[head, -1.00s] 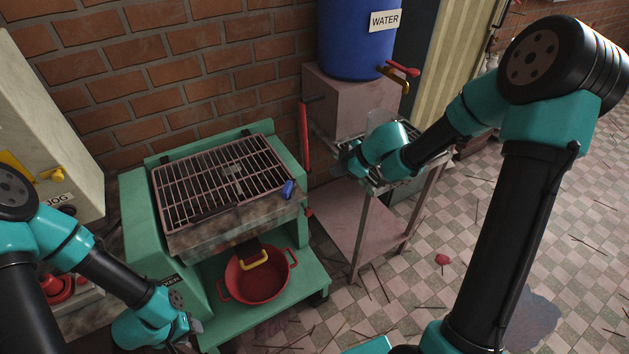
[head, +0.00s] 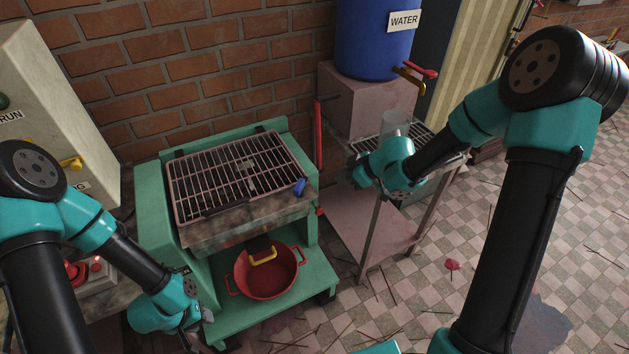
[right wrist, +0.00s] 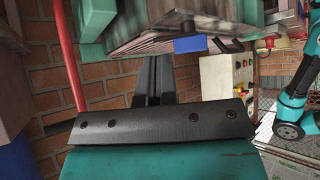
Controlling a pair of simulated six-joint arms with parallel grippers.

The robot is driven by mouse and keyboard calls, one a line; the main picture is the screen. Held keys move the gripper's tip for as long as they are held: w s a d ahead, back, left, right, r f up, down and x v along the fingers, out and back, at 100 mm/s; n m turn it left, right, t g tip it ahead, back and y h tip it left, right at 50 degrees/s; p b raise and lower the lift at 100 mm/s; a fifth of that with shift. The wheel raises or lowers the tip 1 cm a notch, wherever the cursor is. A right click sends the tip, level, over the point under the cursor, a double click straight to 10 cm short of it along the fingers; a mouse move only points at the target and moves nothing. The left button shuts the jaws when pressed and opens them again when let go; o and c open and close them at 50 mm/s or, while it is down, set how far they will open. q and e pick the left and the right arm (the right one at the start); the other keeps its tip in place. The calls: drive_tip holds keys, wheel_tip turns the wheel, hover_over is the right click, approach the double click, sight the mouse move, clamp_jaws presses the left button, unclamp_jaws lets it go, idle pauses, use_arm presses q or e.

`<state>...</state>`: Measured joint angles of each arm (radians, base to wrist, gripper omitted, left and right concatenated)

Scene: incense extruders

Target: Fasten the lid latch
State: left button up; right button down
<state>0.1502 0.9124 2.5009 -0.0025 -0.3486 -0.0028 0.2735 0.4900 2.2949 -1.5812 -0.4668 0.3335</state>
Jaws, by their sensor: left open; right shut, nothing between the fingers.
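The machine's grate lid (head: 232,181) lies flat on top of the green extruder body (head: 155,215). A small blue latch piece (head: 299,187) sits at the lid's front right corner. It also shows in the right wrist view (right wrist: 190,45), above and beyond the fingers. My right gripper (head: 354,178) is right of the latch and apart from it, in front of the pink stand. In the right wrist view its black fingers (right wrist: 153,78) are together and empty. My left gripper (head: 205,315) is low at the left, beside the machine's lower front; it is open and its fingertips are small here.
A red lever (head: 318,140) stands at the machine's right side, close to my right gripper. A red basin (head: 266,285) sits on the lower shelf under a yellow handle (head: 263,257). A metal stand (head: 365,225) and blue water barrel (head: 372,40) are at the right.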

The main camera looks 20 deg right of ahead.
sight(301, 186)
drive_tip(key=x, duration=0.3)
drive_tip(key=r+x, duration=0.1)
drive_tip(key=x, duration=0.1)
drive_tip(key=a+x, duration=0.1)
drive_tip(key=x, duration=0.2)
drive_tip(key=shift+w+a, duration=0.2)
drive_tip(key=shift+w, duration=0.25)
drive_tip(key=shift+w+a, duration=0.4)
drive_tip(key=shift+a, duration=0.15)
drive_tip(key=shift+w+a, duration=0.1)
drive_tip(key=shift+w, duration=0.25)
